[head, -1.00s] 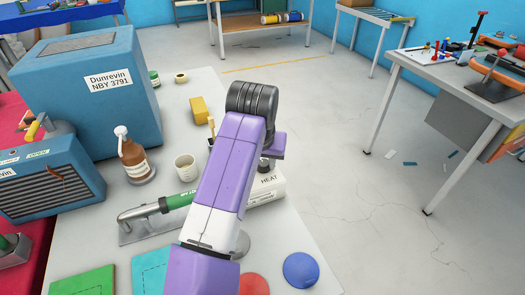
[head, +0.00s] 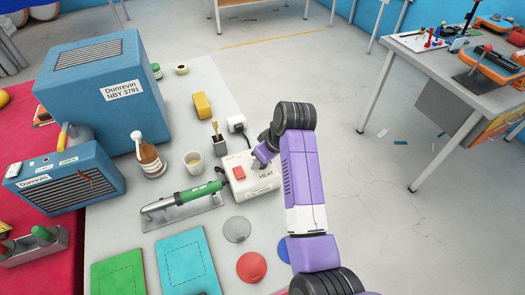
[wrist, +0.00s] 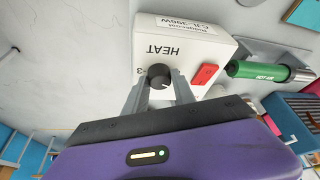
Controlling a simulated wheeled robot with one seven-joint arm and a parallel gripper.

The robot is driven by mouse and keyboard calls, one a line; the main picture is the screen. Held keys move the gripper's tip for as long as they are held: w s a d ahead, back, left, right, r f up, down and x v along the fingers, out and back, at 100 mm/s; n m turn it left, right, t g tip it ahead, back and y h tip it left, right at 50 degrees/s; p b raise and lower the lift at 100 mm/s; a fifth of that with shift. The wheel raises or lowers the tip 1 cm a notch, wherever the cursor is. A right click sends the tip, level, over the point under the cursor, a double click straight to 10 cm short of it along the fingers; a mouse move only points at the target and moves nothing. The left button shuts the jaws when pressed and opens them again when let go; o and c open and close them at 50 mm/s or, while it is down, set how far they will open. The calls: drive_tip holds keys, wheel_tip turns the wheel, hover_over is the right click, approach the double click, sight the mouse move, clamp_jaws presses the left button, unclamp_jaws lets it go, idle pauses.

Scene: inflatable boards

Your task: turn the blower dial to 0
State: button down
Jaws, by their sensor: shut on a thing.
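The blower's white control box (head: 240,187), marked HEAT, stands on the light bench. It also shows in the wrist view (wrist: 196,38), with its label upside down. The black dial (wrist: 160,77) is on its face, beside a red switch (wrist: 204,74); the switch also shows in the head view (head: 239,196). My gripper (wrist: 160,88) is shut on the dial, one finger on each side. In the head view my gripper (head: 257,163) reaches the box from the right and covers the dial. The number the dial points to is too small to read; a "3" shows beside it.
The green-handled hot-air tool (head: 184,202) lies left of the box. A cup (head: 194,163), brush, brown bottle (head: 150,158) and yellow block (head: 202,105) stand behind. Coloured discs, such as the red one (head: 251,267), lie in front. Open floor lies right.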

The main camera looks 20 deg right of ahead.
drive_tip(key=shift+w+n+g+y+p, duration=0.15)
drive_tip(key=shift+n+y+p, duration=0.35)
drive_tip(key=shift+n, duration=0.65)
drive_tip(key=shift+s+n+g+y+p, duration=0.1)
drive_tip(key=shift+n+g+y+p, duration=0.35)
drive_tip(key=shift+n, duration=0.7)
drive_tip(key=shift+w, duration=0.1)
drive_tip(key=c, duration=1.1)
unclamp_jaws()
drive_tip(key=shift+o, duration=0.2)
drive_tip(key=shift+d, duration=0.1)
drive_tip(key=v, duration=0.7)
drive_tip(key=shift+s+r+b, duration=0.2)
drive_tip(key=shift+r+b, duration=0.15)
drive_tip(key=shift+b, duration=0.1)
